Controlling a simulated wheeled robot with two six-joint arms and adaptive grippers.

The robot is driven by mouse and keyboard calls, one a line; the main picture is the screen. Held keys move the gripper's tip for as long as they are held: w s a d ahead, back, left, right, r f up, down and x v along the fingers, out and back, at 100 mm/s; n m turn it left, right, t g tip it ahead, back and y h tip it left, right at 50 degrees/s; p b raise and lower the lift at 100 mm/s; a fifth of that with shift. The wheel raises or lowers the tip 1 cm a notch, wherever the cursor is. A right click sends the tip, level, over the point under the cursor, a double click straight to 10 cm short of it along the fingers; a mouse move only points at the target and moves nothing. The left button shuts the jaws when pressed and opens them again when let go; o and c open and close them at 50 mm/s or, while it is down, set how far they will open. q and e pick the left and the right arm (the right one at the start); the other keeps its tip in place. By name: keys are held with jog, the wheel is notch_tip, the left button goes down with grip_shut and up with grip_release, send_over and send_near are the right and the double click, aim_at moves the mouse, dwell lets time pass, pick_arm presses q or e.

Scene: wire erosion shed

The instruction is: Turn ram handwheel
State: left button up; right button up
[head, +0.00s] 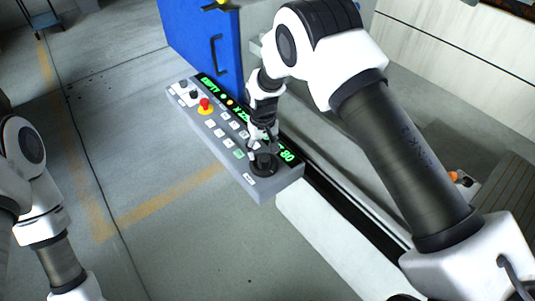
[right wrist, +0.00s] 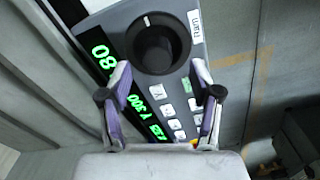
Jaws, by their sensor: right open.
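The ram handwheel (head: 264,164) is a round black knob at the near right end of the grey control panel (head: 228,158). In the right wrist view the handwheel (right wrist: 158,45) is at the top centre, with a white mark on its rim and a "ram" label (right wrist: 196,24) beside it. My right gripper (head: 262,146) is over the panel, close to the handwheel. In the right wrist view its two fingers (right wrist: 161,72) are spread apart with nothing between them, their tips just short of the knob. I cannot tell whether they touch it. My left gripper is out of view.
The panel bears a red stop button (head: 205,104) on yellow, white keys (head: 221,133) and a green-lit display (head: 288,154). A blue cabinet door (head: 200,45) with a handle stands behind it. Grey floor with a faded yellow line (head: 170,195) lies open to the left.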

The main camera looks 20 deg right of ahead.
aim_at(264, 158)
jog(key=f, duration=0.3)
jog(key=w+f+p, duration=0.1)
jog(key=f, duration=0.1)
jog(key=shift+d, duration=0.35)
jog(key=shift+s+a+r, duration=0.1)
jog(key=shift+s+a, duration=0.2)
jog(key=shift+s, duration=0.05)
jog(key=shift+w+d, duration=0.15)
jog(key=c, duration=1.1)
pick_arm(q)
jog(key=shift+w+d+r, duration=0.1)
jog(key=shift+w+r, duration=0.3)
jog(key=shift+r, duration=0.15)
pick_arm(e)
jog(key=shift+c, duration=0.2)
jog(key=shift+f+m+b, duration=0.15)
jog(key=shift+m+b, duration=0.65)
jog(key=shift+m, duration=0.05)
jog(key=shift+f+m+b, duration=0.15)
jog(key=shift+m+b, duration=0.6)
jog(key=shift+m, duration=0.1)
jog(key=shift+m+b, duration=0.65)
jog(key=shift+m, duration=0.45)
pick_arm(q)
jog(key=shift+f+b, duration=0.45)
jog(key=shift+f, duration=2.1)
pick_arm(e)
jog(key=shift+r+m, duration=0.15)
jog(key=shift+m, duration=0.95)
